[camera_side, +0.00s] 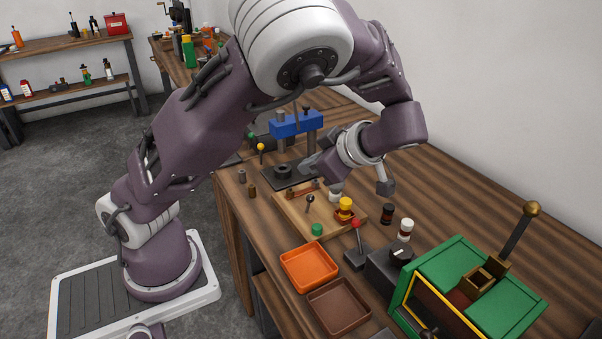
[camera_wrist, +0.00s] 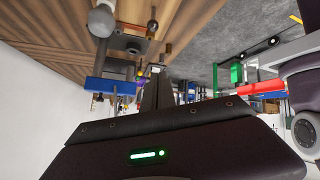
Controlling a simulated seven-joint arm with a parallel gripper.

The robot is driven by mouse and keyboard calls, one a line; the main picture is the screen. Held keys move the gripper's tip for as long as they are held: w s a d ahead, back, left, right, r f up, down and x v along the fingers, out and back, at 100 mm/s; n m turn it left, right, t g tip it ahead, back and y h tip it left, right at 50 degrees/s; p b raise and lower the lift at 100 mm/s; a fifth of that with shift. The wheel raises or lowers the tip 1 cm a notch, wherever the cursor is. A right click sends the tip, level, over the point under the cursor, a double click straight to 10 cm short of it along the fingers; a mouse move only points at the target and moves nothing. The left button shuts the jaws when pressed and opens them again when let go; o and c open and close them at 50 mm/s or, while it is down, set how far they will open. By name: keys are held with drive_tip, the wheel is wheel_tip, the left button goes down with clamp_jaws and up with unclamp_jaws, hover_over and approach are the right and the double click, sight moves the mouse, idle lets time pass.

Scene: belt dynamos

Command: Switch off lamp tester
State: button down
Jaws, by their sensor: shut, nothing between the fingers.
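My gripper (camera_side: 314,164) is above the bench near the blue press, well behind and left of the box. In the wrist view its dark fingers (camera_wrist: 156,92) are together and empty. The box is not clearly seen in the wrist view.
A green machine (camera_side: 470,290) with a brass-knobbed lever stands right of the box. An orange tray (camera_side: 309,265) and a brown tray (camera_side: 338,306) lie in front. A wooden tray (camera_side: 285,212) holds small parts. The blue press (camera_side: 296,123) stands behind. The bench's back right is clear.

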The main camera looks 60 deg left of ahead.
drive_tip(key=v, duration=0.3)
drive_tip(key=shift+s, duration=0.1)
